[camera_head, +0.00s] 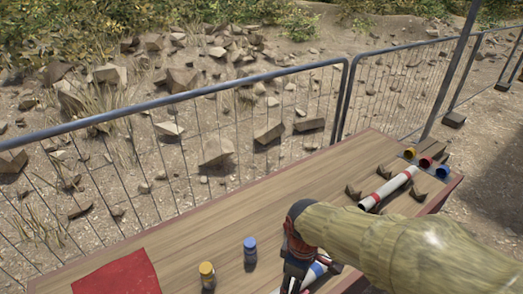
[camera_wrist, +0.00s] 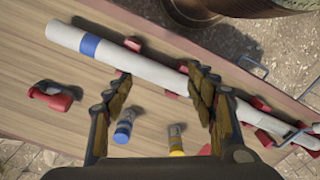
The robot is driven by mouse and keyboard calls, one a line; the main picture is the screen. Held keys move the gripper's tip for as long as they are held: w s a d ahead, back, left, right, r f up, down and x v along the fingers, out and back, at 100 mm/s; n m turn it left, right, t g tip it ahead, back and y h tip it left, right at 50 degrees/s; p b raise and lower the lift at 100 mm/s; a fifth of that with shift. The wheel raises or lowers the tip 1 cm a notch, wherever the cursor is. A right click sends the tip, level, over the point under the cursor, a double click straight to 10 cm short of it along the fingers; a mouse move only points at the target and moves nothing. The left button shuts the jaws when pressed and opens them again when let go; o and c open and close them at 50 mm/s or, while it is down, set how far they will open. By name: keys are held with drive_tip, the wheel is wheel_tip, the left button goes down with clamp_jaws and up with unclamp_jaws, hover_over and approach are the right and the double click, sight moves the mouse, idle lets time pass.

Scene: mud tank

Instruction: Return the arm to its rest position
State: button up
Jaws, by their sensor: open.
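My arm, in a tan sleeve, reaches in from the right in the head view. My gripper (camera_head: 296,272) is over the front of the wooden table (camera_head: 300,180). In the wrist view my gripper (camera_wrist: 158,78) is open, its two brown-padded fingers wide apart with nothing held between them. A white tube with a blue band (camera_wrist: 89,45) lies on red supports beyond the fingertips; the right finger overlaps it in the picture. In the head view the same tube (camera_head: 317,270) is partly hidden by my gripper and arm. I cannot tell the exact gap between the fingers and the tube.
A blue-capped jar (camera_head: 250,250) and a yellow-capped jar (camera_head: 207,275) stand left of my gripper. A red cloth (camera_head: 122,275) lies farther left. A red-banded white tube (camera_head: 388,188) rests on brackets at right. A metal fence (camera_head: 200,92) runs behind the table.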

drive_tip(key=s+d+r+m+t, duration=0.2)
drive_tip(key=d+r+m, duration=0.3)
drive_tip(key=r, duration=0.3)
drive_tip(key=s+d+r+m+t, duration=0.3)
drive_tip(key=s+d+r+m, duration=0.1)
drive_tip(key=r+m, duration=0.3)
drive_tip(key=shift+s+d+r+t, duration=0.3)
drive_tip(key=shift+s+d+r, duration=0.15)
drive_tip(key=shift+r, duration=0.5)
